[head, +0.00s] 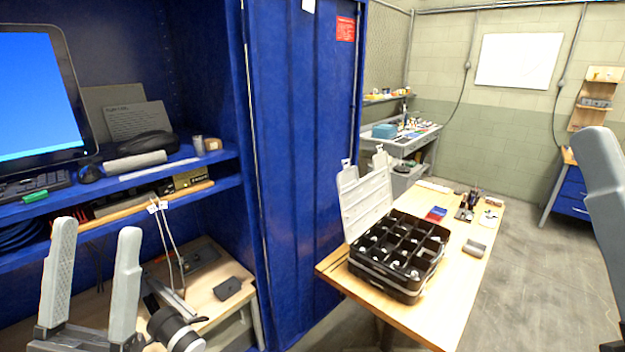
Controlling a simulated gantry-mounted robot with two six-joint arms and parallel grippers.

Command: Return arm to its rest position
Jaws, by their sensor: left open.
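My left gripper (97,230) is at the lower left, in front of the blue cabinet's lower part. Its two pale grey fingers point up and stand apart, with nothing between them. A pale grey part of my right arm or gripper shows at the right edge, cut off by the frame. Its jaws cannot be made out. Neither gripper is seen touching anything.
A blue cabinet (305,170) holds a monitor (40,95) and shelves at left. An open black compartment case (385,285) with a raised clear lid (362,203) stands on a wooden table (462,300). Small items lie behind it. Floor is clear at right.

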